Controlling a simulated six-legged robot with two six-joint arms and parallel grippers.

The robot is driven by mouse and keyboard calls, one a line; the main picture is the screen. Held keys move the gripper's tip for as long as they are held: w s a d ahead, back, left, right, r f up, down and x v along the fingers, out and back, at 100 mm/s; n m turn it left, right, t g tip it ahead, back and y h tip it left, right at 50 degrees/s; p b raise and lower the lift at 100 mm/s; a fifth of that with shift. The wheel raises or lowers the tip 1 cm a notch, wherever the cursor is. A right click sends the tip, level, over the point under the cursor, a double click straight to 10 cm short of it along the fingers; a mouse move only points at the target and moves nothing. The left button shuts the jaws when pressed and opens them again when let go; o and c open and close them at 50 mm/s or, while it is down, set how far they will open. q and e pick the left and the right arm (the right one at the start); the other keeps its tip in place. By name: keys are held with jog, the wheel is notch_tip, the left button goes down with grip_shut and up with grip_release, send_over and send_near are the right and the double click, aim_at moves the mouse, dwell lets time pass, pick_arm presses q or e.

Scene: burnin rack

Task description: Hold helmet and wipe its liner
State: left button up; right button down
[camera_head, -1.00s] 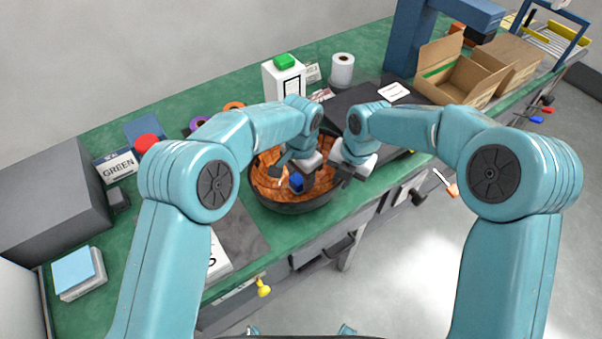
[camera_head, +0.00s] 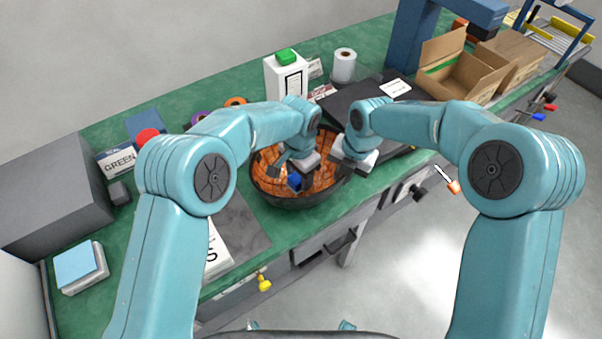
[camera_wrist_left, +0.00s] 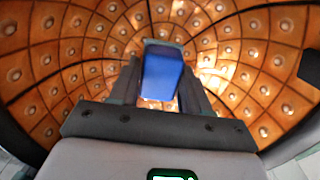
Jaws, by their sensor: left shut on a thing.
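The helmet (camera_head: 285,203) lies open side up on the green bench, a dark bowl with an orange-brown, studded liner (camera_head: 325,172). The liner (camera_wrist_left: 45,60) fills the left wrist view. My left gripper (camera_head: 290,179) is inside the helmet, shut on a small blue block (camera_head: 295,181). The block (camera_wrist_left: 162,75) sits between the fingers in the left wrist view; whether it touches the liner cannot be told. My right gripper (camera_head: 350,166) is at the helmet's right rim. Its fingertips are too small and hidden to show whether they are open or shut.
A black flat case (camera_head: 350,98) lies behind the right gripper. A white bottle with a green cap (camera_head: 286,75) and a white roll (camera_head: 343,66) stand at the back. An open cardboard box (camera_head: 465,80) is at the right. A grey box (camera_head: 50,205) stands at the left.

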pick_arm(q)
jog(key=shift+w+d+f, duration=0.15)
jog(key=shift+w+d, duration=0.35)
jog(key=shift+d, duration=0.25)
jog(key=shift+s+a, duration=0.6)
jog(key=shift+a, duration=0.25)
jog(key=shift+w+d, duration=0.55)
jog(key=shift+d, duration=0.35)
jog(key=shift+s+a, duration=0.55)
jog(key=shift+a, duration=0.35)
jog(key=shift+w+d, duration=0.6)
jog(key=shift+d, duration=0.3)
jog(key=shift+s+a, duration=0.55)
jog(key=shift+a, duration=0.3)
jog(key=shift+w+d+f, duration=0.1)
jog(key=shift+w+d, duration=0.35)
jog(key=shift+d, duration=0.35)
